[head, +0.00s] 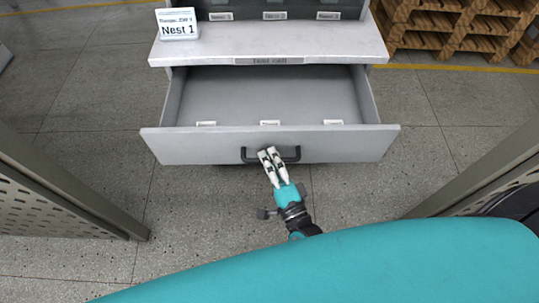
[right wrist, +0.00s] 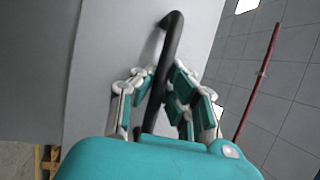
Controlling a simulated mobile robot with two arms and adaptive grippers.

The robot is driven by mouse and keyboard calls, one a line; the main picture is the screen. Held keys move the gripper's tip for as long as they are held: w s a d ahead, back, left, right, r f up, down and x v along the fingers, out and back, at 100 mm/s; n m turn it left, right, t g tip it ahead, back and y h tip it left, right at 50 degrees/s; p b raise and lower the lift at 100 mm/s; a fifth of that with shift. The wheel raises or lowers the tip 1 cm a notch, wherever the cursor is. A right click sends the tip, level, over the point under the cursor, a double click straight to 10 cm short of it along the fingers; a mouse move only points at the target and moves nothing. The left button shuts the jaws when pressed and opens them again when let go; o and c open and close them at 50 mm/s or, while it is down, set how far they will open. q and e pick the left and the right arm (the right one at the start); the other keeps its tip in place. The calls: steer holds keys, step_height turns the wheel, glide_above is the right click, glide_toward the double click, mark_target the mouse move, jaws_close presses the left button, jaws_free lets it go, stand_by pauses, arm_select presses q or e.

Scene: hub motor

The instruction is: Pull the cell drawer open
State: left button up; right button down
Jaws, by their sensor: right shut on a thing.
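The cell drawer (head: 350,145) is grey and stands pulled well out from its cabinet, showing an empty-looking inside with several small white labels near its front. A black bar handle (head: 290,156) sits on the middle of its front panel. My right gripper (head: 268,155) is at this handle, its two white fingers close together. In the right wrist view the fingers lie on both sides of the black handle (right wrist: 171,50), shut on it. The drawer front (right wrist: 120,60) fills the left of that view. My left gripper is not in view.
Wooden pallets (head: 460,28) stand at the back right. Grey perforated panels (head: 60,190) flank the left and right. Bare floor lies around the drawer.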

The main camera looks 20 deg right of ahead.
steer(key=shift+f, duration=0.2)
steer(key=c, duration=1.3)
jaws_free()
steer(key=shift+r, duration=0.1)
steer(key=shift+c, duration=0.2)
steer(key=shift+s, duration=0.1)
steer(key=v, duration=1.2)
